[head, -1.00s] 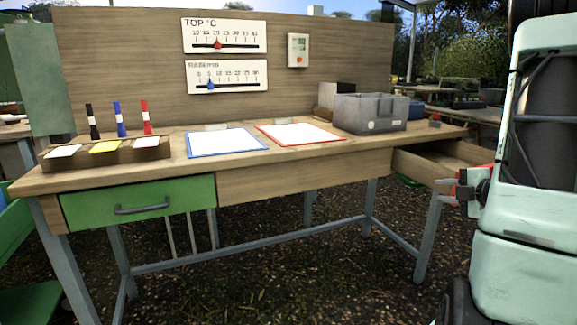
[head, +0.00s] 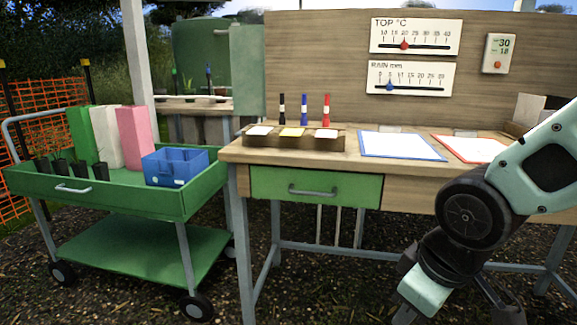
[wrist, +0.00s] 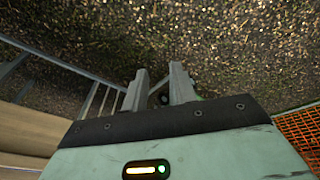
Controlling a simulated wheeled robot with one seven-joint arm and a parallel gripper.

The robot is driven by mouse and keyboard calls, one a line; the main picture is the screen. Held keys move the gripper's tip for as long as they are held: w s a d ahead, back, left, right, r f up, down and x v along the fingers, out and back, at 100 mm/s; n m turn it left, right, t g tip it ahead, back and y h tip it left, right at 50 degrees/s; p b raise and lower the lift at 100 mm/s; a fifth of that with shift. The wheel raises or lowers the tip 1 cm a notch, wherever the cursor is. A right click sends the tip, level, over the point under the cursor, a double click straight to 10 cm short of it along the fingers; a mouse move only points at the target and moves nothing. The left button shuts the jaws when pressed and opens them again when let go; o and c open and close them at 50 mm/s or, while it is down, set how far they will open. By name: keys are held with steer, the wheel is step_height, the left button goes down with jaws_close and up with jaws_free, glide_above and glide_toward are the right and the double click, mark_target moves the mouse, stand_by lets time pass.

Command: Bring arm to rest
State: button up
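My arm (head: 475,215) comes in from the right of the head view and bends downward in front of the workbench. In the head view the mint-coloured hand (head: 424,291) is low, near the bottom edge, and its fingertips are not clearly seen. In the wrist view my gripper (wrist: 159,84) has its two grey fingers apart with nothing held between them. It points over the dark, littered ground, clear of the bench and cart.
The workbench (head: 232,152) carries a marker rack (head: 290,143), a blue-edged sheet (head: 400,146) and a red-edged sheet (head: 468,149). Its green drawer (head: 316,186) is shut. A green cart (head: 130,196) stands left with a blue bin (head: 175,167). Orange mesh (head: 22,115) lies beyond.

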steer(key=s+a+g, duration=0.3)
steer(key=s+a, duration=0.2)
steer(key=s, duration=0.5)
step_height(320, 180, up, 26)
steer(key=p, duration=2.5)
steer(key=shift+s+f, duration=0.25)
steer(key=shift+s, duration=0.2)
steer(key=shift+d, duration=0.15)
